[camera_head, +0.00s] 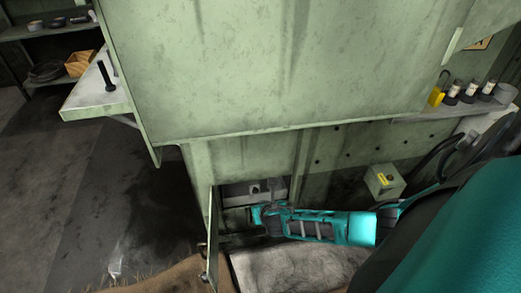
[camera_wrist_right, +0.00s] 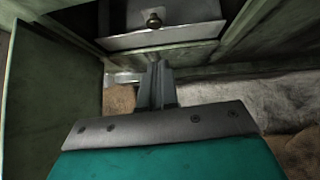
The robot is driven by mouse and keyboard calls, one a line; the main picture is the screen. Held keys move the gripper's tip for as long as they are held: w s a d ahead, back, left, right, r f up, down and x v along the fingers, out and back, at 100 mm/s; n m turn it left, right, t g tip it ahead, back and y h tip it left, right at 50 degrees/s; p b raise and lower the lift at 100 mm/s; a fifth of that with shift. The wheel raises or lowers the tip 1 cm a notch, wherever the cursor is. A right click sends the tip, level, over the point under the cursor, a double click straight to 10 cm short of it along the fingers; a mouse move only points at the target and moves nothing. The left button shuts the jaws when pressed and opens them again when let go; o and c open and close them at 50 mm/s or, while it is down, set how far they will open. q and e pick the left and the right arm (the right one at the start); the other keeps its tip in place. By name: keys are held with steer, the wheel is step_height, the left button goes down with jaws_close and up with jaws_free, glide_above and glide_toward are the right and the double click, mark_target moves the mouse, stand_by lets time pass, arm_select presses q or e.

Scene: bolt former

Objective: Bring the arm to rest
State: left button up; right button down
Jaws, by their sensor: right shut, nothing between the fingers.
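My right arm (camera_head: 318,226) is teal and reaches in from the right in the head view, low in front of the open cabinet bay of the green machine. In the right wrist view my right gripper (camera_wrist_right: 156,68) has its fingers together with nothing between them. They point at a pale drawer front (camera_wrist_right: 172,37) with a round knob (camera_wrist_right: 153,20). The fingertips look just below or in front of the drawer; I cannot tell whether they touch anything. My left gripper is out of view.
An open green cabinet door (camera_head: 212,238) stands left of my right gripper, and it also shows in the right wrist view (camera_wrist_right: 45,100). A large green machine panel (camera_head: 270,65) overhangs the bay. A small box with a yellow label (camera_head: 385,181) is on the right. Floor at left is clear.

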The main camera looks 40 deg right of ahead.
arm_select(q)
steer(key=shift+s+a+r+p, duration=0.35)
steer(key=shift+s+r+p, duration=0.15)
steer(key=shift+p, duration=0.4)
arm_select(e)
steer(key=v, duration=0.4)
steer(key=shift+s+a+r, duration=0.1)
steer(key=shift+s+r, duration=0.15)
steer(key=shift+s, duration=0.05)
